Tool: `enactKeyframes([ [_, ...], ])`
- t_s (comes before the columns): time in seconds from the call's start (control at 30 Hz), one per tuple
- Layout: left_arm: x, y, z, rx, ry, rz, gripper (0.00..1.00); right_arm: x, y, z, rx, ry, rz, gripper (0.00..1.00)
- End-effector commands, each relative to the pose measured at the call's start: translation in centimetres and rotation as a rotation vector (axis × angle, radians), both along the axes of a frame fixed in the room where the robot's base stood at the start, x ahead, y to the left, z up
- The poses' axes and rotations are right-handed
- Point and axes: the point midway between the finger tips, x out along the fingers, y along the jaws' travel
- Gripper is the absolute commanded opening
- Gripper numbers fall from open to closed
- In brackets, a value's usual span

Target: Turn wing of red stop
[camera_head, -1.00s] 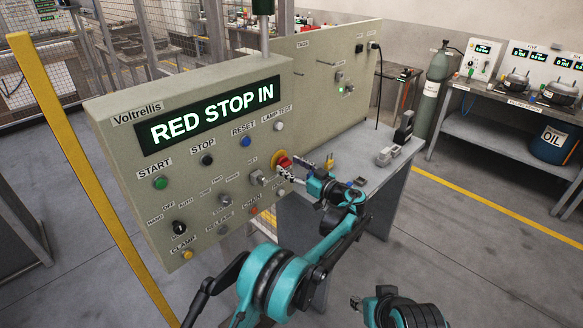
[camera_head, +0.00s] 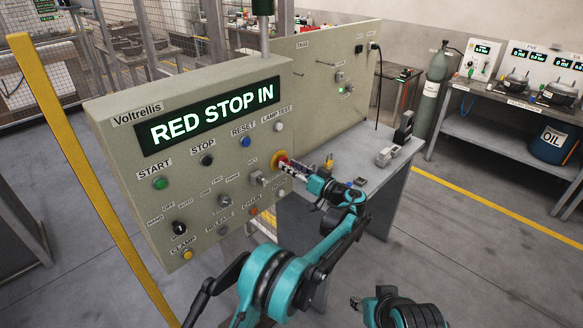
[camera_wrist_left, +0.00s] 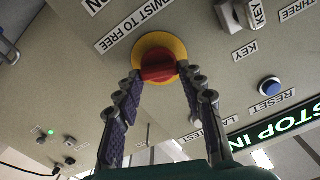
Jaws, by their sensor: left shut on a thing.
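The red stop (camera_head: 281,157) is a red knob on a round yellow base, mounted on the front of the beige Voltrellis panel (camera_head: 150,215). In the left wrist view the red stop (camera_wrist_left: 158,66) shows from close up, with a "TWIST TO FREE" label next to it. My left gripper (camera_head: 285,163) is at the knob, and its fingers partly hide it in the head view. In the left wrist view its two fingertips (camera_wrist_left: 159,75) are shut on opposite sides of the red knob. The panel display (camera_head: 212,115) reads "RED STOP IN". My right gripper (camera_head: 356,303) is low in the head view, small and away from the panel.
A key switch (camera_head: 257,178) sits close to the left of the red stop, with several buttons and selectors around it. A grey bench (camera_head: 350,150) with small items stands behind my left arm. A yellow post (camera_head: 80,150) stands left of the panel.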

Motion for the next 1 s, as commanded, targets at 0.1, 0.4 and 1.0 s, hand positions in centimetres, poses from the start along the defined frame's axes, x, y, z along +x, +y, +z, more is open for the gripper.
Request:
enactKeyframes([
  [0.1,0.05,-0.03,0.01,0.057,0.056,0.0,0.1,0.0,0.0,0.02,0.0,0.0,0.0,0.4],
  [0.4,0.1,-0.07,-0.02,0.156,0.155,0.0,0.1,0.0,0.0,0.04,0.0,0.0,0.0,0.4],
  [1.0,0.12,-0.09,-0.01,0.184,0.183,0.0,0.41,0.0,0.0,0.04,0.0,0.0,0.0,0.4],
])
